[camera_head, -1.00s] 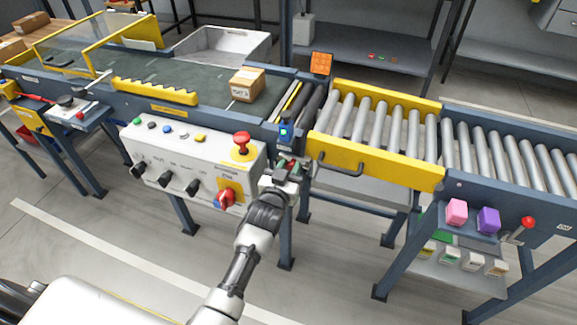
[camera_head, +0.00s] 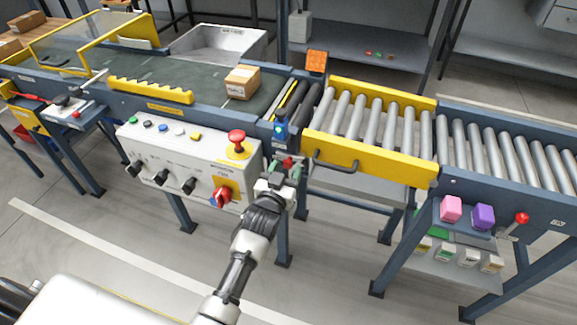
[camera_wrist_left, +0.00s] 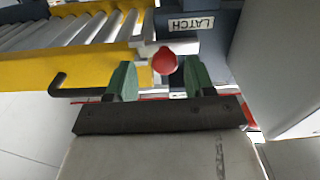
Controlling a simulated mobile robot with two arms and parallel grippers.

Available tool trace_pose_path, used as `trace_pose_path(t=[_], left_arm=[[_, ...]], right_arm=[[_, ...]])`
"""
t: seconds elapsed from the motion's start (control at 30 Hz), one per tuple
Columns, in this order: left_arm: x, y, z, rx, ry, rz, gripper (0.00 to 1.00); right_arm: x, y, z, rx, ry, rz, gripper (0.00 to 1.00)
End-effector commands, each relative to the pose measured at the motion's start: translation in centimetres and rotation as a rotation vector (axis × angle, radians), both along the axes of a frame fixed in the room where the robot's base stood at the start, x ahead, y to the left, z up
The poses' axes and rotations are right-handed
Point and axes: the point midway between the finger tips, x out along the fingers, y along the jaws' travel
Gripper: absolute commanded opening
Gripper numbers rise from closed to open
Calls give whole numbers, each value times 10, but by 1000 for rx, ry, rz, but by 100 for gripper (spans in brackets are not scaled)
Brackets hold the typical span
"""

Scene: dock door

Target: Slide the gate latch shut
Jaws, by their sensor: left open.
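The latch's red knob (camera_head: 288,161) shows just right of the control panel, below the blue-lit post. In the left wrist view the red knob (camera_wrist_left: 164,61) stands in the gap between my green fingertips, below a label reading LATCH (camera_wrist_left: 192,23). My left gripper (camera_head: 284,170) is open around the knob; it also shows in the left wrist view (camera_wrist_left: 159,72), with a gap on each side of the knob. The yellow roller gate (camera_head: 375,152) lies level, with a black handle (camera_head: 335,164). My gripper hides most of the latch's bar. My right gripper is not in view.
The control panel (camera_head: 185,165) with a red mushroom button (camera_head: 237,137) and a red rotary switch (camera_head: 221,197) stands close left of my gripper. A carton (camera_head: 242,82) sits on the belt. A red-topped lever (camera_head: 521,218) is at the right.

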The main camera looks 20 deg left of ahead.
Motion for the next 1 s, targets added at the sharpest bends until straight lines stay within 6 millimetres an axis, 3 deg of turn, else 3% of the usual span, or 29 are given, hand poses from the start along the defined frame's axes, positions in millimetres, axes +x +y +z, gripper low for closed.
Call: trace_pose_path(t=[0.2,0.43,0.6,1.0], left_arm=[[-47,1,0,0,3,-1,54],[-81,2,-1,0,3,-2,54],[-90,2,0,-1,1,-2,54],[-90,2,0,-1,1,-2,54]], right_arm=[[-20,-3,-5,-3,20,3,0],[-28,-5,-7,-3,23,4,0],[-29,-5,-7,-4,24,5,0],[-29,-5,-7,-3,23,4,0]])
